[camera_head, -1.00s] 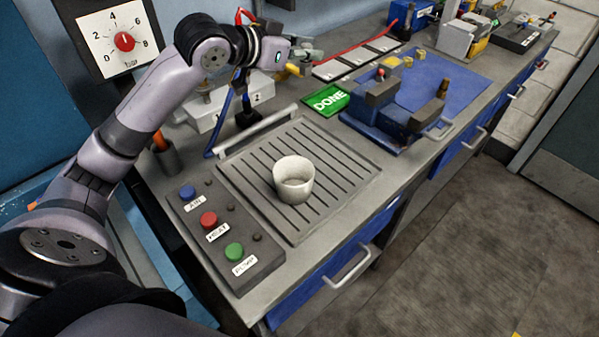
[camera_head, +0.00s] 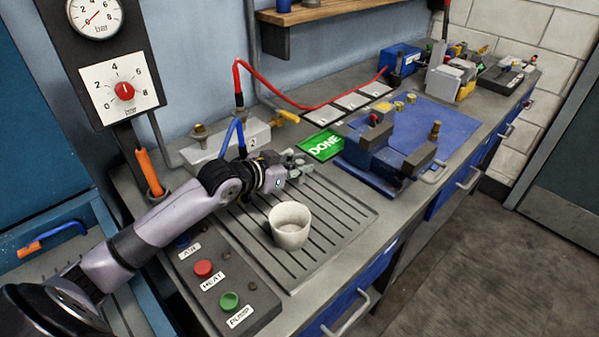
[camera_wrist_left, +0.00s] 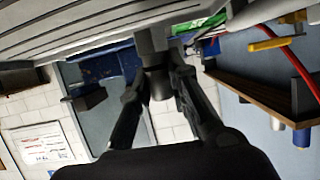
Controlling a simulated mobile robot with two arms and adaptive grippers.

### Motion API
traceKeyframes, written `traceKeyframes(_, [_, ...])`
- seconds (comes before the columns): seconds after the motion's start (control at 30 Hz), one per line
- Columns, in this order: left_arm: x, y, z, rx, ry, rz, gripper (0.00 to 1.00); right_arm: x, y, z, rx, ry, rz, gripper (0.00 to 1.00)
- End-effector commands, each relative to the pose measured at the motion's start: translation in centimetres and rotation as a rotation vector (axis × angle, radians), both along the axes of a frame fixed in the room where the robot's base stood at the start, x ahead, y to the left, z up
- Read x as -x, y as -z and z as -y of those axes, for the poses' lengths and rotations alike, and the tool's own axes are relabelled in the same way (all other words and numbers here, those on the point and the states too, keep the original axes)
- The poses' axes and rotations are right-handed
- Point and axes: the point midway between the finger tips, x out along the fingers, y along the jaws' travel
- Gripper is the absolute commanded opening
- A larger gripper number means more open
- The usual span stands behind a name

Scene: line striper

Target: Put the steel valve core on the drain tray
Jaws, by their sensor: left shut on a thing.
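My left gripper (camera_head: 294,170) is over the back part of the slotted grey drain tray (camera_head: 345,212), behind the white cup. It is shut on a grey cylindrical piece, the steel valve core (camera_wrist_left: 156,78), which shows between the fingers in the left wrist view. In the head view the core is hard to separate from the fingers. The tray's slots (camera_wrist_left: 70,35) fill the upper left of the wrist view, close to the core. I cannot tell whether the core touches the tray. My right gripper is not in view.
A white cup (camera_head: 289,226) stands on the tray. A button panel (camera_head: 222,280) lies in front at left, and a white valve block (camera_head: 215,142) with hoses behind. A green DONE plate (camera_head: 320,146) and blue vise (camera_head: 385,160) are at right.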

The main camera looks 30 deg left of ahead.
Motion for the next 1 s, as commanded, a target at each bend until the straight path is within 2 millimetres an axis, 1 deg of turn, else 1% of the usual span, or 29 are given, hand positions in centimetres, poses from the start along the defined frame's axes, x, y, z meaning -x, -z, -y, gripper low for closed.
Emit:
traceKeyframes(0.03, [0.0,0.9,0.0,0.002,0.0,-0.004,0.0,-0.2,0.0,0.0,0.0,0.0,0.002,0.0])
traceKeyframes(0.13, [0.0,1.9,0.0,0.001,-0.001,-0.002,0.0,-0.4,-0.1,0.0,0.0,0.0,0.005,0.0])
traceKeyframes(0.5, [0.0,2.3,0.0,0.0,0.0,0.001,0.0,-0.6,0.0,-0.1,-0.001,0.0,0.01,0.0])
traceKeyframes(0.53, [0.0,2.4,0.0,0.0,0.0,0.0,0.17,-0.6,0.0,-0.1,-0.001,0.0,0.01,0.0])
traceKeyframes(0.83, [0.0,2.4,0.0,0.0,0.001,-0.001,0.37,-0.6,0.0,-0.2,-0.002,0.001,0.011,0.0])
traceKeyframes(1.0, [0.0,2.3,0.0,0.0,0.001,0.0,0.37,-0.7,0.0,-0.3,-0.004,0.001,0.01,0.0])
